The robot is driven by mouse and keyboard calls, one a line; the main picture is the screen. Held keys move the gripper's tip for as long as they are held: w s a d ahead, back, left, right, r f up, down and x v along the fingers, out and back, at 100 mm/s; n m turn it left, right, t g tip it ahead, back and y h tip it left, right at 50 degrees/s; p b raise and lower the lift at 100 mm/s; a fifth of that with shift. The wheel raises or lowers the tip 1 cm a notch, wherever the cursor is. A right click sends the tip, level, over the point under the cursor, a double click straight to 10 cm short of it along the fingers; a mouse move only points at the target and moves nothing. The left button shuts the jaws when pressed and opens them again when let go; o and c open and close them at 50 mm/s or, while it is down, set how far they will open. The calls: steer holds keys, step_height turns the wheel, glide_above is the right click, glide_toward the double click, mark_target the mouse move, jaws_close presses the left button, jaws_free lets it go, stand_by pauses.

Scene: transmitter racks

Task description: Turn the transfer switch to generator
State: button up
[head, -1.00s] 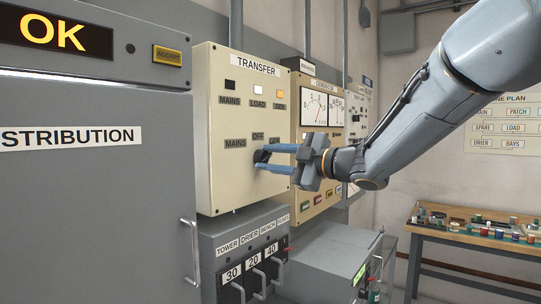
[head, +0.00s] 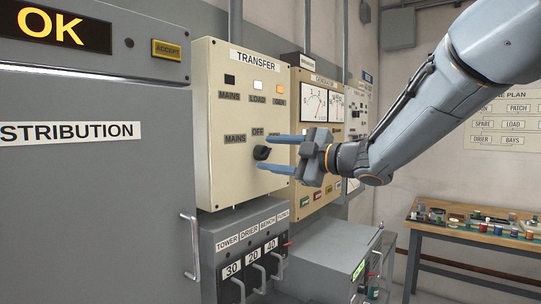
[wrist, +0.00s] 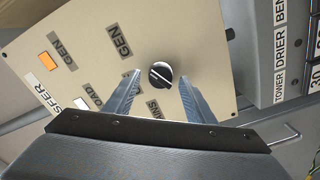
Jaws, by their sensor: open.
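The cream transfer panel (head: 222,175) is left of centre in the head view, with a round black switch knob (head: 262,153) low on its right. The load lamp (head: 259,87) is white and the GEN lamp (head: 280,89) orange. My gripper (head: 267,154) is open and empty, its fingertips just short of the knob.
A generator panel (head: 307,180) with gauges stands right behind my gripper. Breaker handles (head: 254,278) sit below the transfer panel. A grey distribution cabinet (head: 95,210) with a handle fills the left. A wooden bench (head: 455,232) with small items stands at the right.

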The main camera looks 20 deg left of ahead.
steer(key=b+v, duration=0.2)
steer(key=v, duration=0.5)
steer(key=shift+d, duration=0.1)
steer(key=w+d+f+m+t+h, duration=0.6)
steer(key=w+d+f+m+h, duration=0.15)
steer(key=d+f+m, duration=0.4)
steer(key=s+d+f+m+g+h, duration=0.1)
steer(key=s+d+f+m+h, duration=0.15)
steer(key=d+f, duration=0.35)
steer(key=s+d+f+m+g+h, duration=0.1)
steer(key=d+f+m+h, duration=0.25)
steer(key=d+f, duration=0.3)
steer(key=s+d+f+m+g+h, duration=0.1)
steer(key=s+d+f+m+g, duration=0.1)
steer(key=s+f, duration=0.4)
steer(key=s+d+f+m+g+h, duration=0.1)
steer(key=s+d+f+m+g, duration=0.1)
steer(key=s, duration=0.9)
steer(key=s+d+f+m+g+h, duration=0.1)
steer(key=s+f+m+g, duration=0.3)
steer(key=s+f, duration=0.5)
steer(key=shift+d+f+g, duration=0.3)
steer(key=shift+d+g, duration=0.55)
steer(key=shift+g, duration=0.15)
